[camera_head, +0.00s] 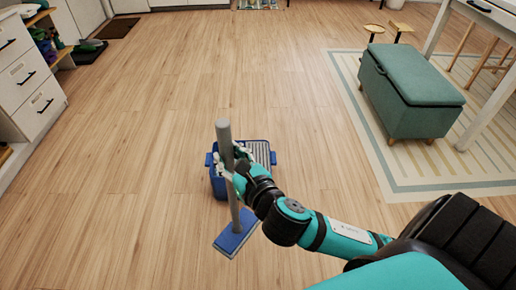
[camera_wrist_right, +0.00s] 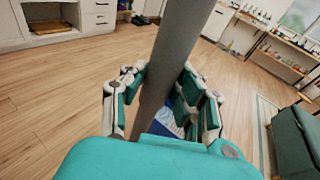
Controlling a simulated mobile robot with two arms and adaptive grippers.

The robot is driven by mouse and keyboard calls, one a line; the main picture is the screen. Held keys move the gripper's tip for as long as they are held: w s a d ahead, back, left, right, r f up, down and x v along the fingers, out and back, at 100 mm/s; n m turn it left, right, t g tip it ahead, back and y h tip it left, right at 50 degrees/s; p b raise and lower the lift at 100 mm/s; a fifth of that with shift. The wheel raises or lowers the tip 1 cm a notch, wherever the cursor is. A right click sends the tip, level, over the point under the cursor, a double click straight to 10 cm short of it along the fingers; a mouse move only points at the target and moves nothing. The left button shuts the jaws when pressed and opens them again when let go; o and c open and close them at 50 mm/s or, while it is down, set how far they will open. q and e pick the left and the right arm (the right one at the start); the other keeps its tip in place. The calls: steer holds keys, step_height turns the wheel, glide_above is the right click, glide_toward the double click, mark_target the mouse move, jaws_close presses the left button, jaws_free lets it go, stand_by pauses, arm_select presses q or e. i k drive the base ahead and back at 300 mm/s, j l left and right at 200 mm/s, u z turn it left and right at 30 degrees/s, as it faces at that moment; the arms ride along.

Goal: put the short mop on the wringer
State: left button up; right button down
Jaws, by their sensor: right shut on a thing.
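The short mop has a grey handle (camera_head: 224,135) and a flat blue head (camera_head: 236,232). My right gripper (camera_head: 236,168) is shut on the upper part of the handle, and the mop is nearly upright. The grey handle (camera_wrist_right: 178,55) also runs between the fingers of my right gripper (camera_wrist_right: 160,90) in the right wrist view. The mop head is at or just above the floor in front of the bucket; I cannot tell if it touches. The blue bucket (camera_head: 217,186) stands behind the mop, with the grey slatted wringer (camera_head: 262,152) on its right part. My left gripper is not in view.
A green storage bench (camera_head: 412,90) stands on a striped rug (camera_head: 378,150) at the right. White drawers (camera_head: 30,85) stand at the left. A white table (camera_head: 490,15) is at the upper right. The wood floor around the bucket is clear.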

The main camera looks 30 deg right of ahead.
mark_target(257, 157)
steer(key=i+l+u, duration=0.35)
steer(key=l, duration=1.1)
steer(key=l+u, duration=0.35)
steer(key=l, duration=1.05)
